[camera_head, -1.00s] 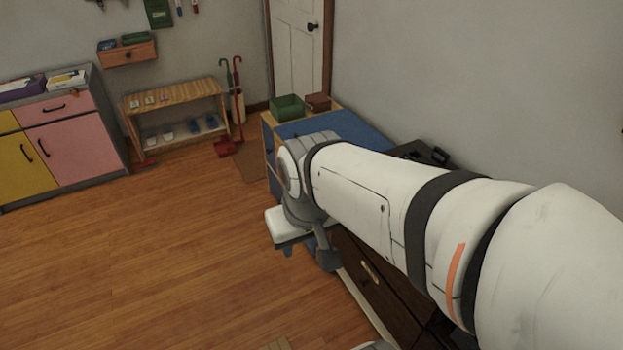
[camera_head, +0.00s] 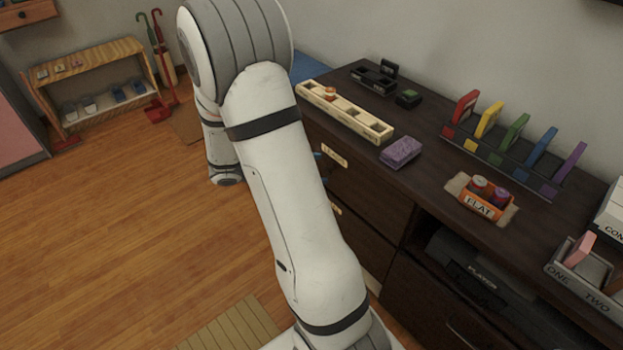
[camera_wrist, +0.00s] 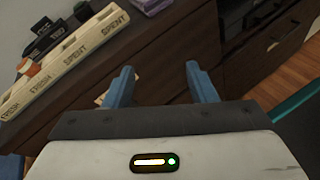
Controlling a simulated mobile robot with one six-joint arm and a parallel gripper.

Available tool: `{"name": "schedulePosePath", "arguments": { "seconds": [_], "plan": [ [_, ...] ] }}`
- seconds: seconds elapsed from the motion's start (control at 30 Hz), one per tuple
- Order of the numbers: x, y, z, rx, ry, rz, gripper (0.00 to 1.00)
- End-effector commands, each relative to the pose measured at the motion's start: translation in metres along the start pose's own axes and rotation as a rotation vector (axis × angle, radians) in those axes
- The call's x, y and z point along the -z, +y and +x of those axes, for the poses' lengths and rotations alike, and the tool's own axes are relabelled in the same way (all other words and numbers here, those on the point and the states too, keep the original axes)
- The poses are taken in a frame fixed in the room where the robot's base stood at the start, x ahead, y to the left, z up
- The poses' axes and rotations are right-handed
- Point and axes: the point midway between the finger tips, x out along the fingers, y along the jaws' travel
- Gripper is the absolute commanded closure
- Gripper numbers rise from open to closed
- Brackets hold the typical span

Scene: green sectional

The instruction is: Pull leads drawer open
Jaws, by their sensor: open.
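The dark wooden cabinet (camera_head: 380,215) has drawer fronts on its left part. A pale label (camera_head: 333,155) is on the upper drawer and another (camera_head: 336,208) is lower down; I cannot read which says leads. In the wrist view, my gripper (camera_wrist: 159,68) is open and empty, its two blue fingers pointing at the dark drawer front (camera_wrist: 160,50). A pale label or handle (camera_wrist: 101,100) shows partly behind the left finger. I cannot tell whether the fingers touch the front. In the head view, my arm hides most of the gripper.
On the cabinet top are a long wooden tray (camera_head: 345,112), a purple block (camera_head: 401,152), a rack of coloured cards (camera_head: 505,155) and an orange FLAT box (camera_head: 487,200). A black player (camera_head: 470,275) sits in an open shelf. The wooden floor (camera_head: 130,240) at left is clear.

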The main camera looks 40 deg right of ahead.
Motion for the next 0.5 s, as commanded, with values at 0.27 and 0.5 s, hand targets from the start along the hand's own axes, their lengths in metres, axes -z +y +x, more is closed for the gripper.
{"name": "schedulePosePath", "arguments": {
  "seconds": [0.27,0.5],
  "plan": [
    [0.130,0.027,0.047,-0.296,-0.217,-0.293,0.49],
    [0.171,0.036,0.056,-0.414,-0.275,-0.383,0.49]
  ]
}}
